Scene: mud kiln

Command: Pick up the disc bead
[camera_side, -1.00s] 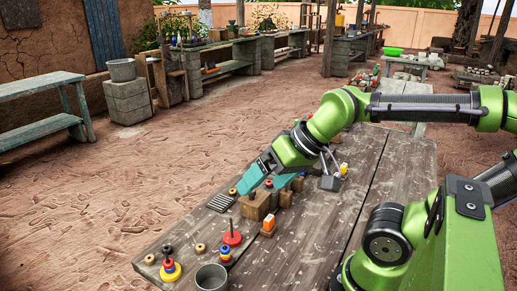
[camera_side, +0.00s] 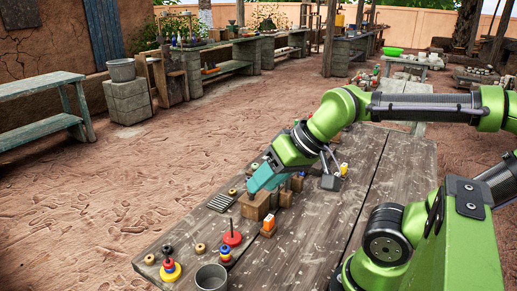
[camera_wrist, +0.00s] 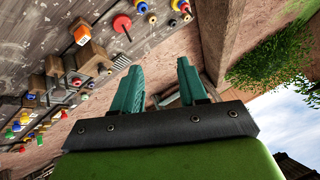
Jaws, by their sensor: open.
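Several small ring-shaped beads lie on the wooden table. In the side view there is a tan one (camera_side: 200,248), another tan one (camera_side: 149,259), a black one (camera_side: 167,248) and one near the grey slatted rack (camera_side: 232,192). I cannot tell which is the disc bead. A red disc with an upright peg (camera_side: 232,239) stands nearby; it also shows in the wrist view (camera_wrist: 122,23). My gripper (camera_side: 250,186) is above the wooden blocks, behind the red disc. In the wrist view my gripper (camera_wrist: 160,66) has its teal fingers apart, with nothing between them.
Wooden blocks (camera_side: 256,207) stand under my gripper. An orange piece (camera_side: 269,222) sits on a small block. A grey slatted rack (camera_side: 220,203) lies near the table's left edge. A stack of coloured rings (camera_side: 170,271) and a metal cup (camera_side: 211,278) stand at the front.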

